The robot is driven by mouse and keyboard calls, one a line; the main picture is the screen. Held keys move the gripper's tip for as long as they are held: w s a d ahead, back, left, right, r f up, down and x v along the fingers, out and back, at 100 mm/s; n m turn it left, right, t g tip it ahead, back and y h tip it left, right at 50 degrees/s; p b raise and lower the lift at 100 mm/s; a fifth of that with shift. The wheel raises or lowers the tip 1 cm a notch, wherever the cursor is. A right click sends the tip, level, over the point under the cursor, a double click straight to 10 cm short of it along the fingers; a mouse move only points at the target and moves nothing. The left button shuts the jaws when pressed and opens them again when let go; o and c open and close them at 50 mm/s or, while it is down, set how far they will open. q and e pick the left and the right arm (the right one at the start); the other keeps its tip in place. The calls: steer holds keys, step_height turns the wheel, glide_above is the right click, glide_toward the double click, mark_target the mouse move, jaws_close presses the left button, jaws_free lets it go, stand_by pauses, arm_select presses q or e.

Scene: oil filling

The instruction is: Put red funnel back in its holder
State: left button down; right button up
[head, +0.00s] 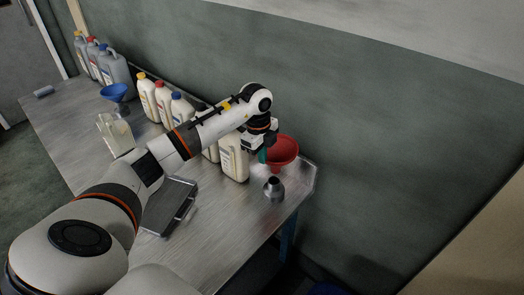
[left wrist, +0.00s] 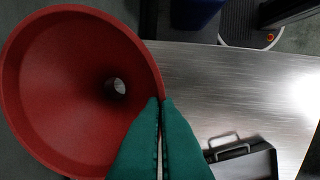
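The red funnel (head: 284,149) is at the far right end of the table, close to the wall, its wide mouth facing up. My left gripper (head: 262,155) is shut on the funnel's rim. In the left wrist view the funnel (left wrist: 60,85) fills the left side, and the teal fingers (left wrist: 160,102) are close together with its rim between them. A small grey metal piece with a narrow top, perhaps the holder (head: 274,189), stands on the table just in front of and below the funnel. Whether the spout touches anything is hidden. My right gripper is not in view.
White bottles (head: 235,160) stand along the wall, just left of the funnel. A blue funnel (head: 115,92) and grey jugs (head: 116,68) are farther back. A dark metal case (head: 172,207) lies on the table (head: 240,215), also seen in the left wrist view (left wrist: 245,162).

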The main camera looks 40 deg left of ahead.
arm_select(q)
step_height(320, 180, down, 4)
steer(key=b, duration=0.3)
steer(key=shift+s+f, duration=0.1)
steer(key=shift+f, duration=0.1)
stand_by(0.8)
steer(key=shift+f, duration=0.2)
steer(key=shift+f+b, duration=0.55)
steer(key=shift+f, duration=0.3)
stand_by(0.4)
steer(key=shift+a+f+b, duration=0.1)
steer(key=shift+f+b, duration=0.35)
steer(key=shift+f, duration=0.15)
steer(key=c, duration=2.1)
jaws_free()
steer(key=shift+c, duration=0.2)
